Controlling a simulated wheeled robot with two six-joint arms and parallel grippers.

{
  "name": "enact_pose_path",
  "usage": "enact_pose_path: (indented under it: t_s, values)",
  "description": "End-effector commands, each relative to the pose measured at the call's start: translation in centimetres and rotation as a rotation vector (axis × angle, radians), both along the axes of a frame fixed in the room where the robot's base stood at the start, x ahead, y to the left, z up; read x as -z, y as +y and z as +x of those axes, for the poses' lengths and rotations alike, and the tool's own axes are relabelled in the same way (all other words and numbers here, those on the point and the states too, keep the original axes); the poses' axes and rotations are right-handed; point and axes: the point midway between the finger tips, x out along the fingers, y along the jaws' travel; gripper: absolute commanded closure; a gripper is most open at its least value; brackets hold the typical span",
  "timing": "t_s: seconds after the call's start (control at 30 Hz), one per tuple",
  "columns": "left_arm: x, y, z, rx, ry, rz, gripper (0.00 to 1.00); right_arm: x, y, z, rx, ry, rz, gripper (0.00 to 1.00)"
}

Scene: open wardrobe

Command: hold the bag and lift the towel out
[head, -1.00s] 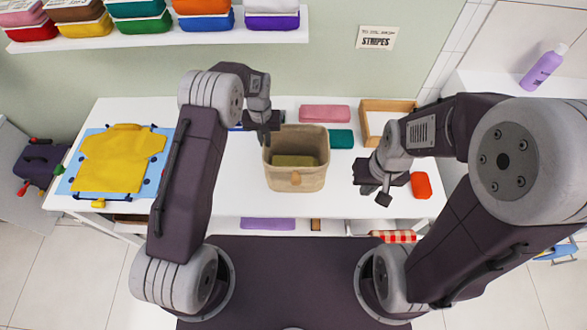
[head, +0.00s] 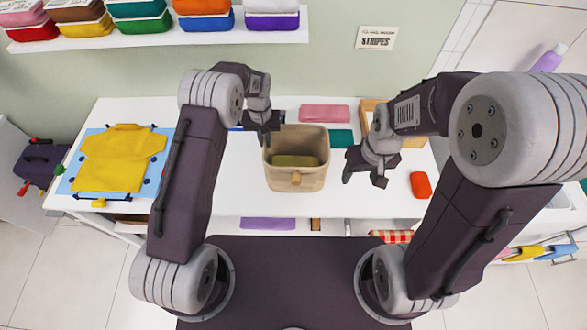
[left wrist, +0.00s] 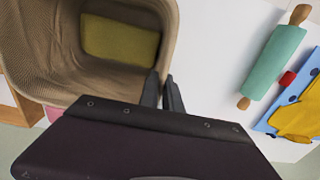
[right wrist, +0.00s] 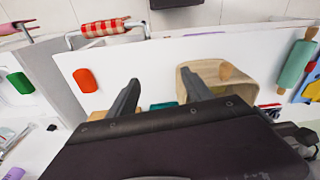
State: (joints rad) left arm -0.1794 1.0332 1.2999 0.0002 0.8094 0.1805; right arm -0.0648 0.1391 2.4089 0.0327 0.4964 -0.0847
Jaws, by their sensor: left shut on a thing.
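A tan woven bag (head: 296,182) stands open on the white table. A folded olive towel (head: 295,161) lies inside it, low down; it also shows in the left wrist view (left wrist: 120,40). My left gripper (head: 266,138) is at the bag's left rim, and in the left wrist view its fingers (left wrist: 162,90) are shut on the bag's wall. My right gripper (head: 364,178) is open and empty, above the table to the right of the bag. In the right wrist view its fingers (right wrist: 160,82) are apart, with the bag (right wrist: 215,72) beyond.
A pink folded cloth (head: 325,113) and a teal one (head: 341,139) lie behind and right of the bag. A wooden tray (head: 374,106) and an orange item (head: 421,185) are further right. A yellow shirt (head: 122,155) lies at left. A teal rolling pin (left wrist: 272,65) lies near the bag.

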Motion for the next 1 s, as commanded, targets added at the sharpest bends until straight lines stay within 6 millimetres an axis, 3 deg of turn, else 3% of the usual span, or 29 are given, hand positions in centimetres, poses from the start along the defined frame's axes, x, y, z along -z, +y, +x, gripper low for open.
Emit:
enact_pose_path:
  t_s: [0.03, 0.1, 0.3, 0.4, 0.5, 0.63, 1.0]
  values:
    - [-0.1, 0.0, 0.0, 0.000, -0.001, 0.000, 1.00, 0.4, 1.0, 2.3, -0.082, 0.005, -0.005, 0.25]
    - [-0.1, 0.0, 0.0, 0.000, -0.001, 0.000, 1.00, 1.4, 2.7, 5.7, -0.233, 0.011, -0.015, 0.09]
    - [-0.1, 0.0, 0.1, 0.000, -0.002, 0.000, 1.00, 6.0, 9.0, 14.0, -0.675, 0.023, -0.039, 0.09]
    - [0.0, 0.0, 0.1, 0.000, -0.002, 0.000, 1.00, 9.3, 12.1, 16.3, -0.902, 0.033, -0.053, 0.09]
    - [-0.1, 0.0, 0.1, 0.000, -0.002, 0.000, 1.00, 12.6, 14.3, 17.2, -1.127, 0.048, -0.069, 0.09]
    - [0.0, 0.0, 0.0, 0.000, -0.001, 0.000, 1.00, 15.7, 16.1, 17.6, -1.324, 0.060, -0.083, 0.09]
    - [0.0, 0.0, 0.0, 0.000, 0.000, 0.000, 1.00, 17.9, 16.8, 17.7, -1.420, 0.065, -0.089, 0.09]
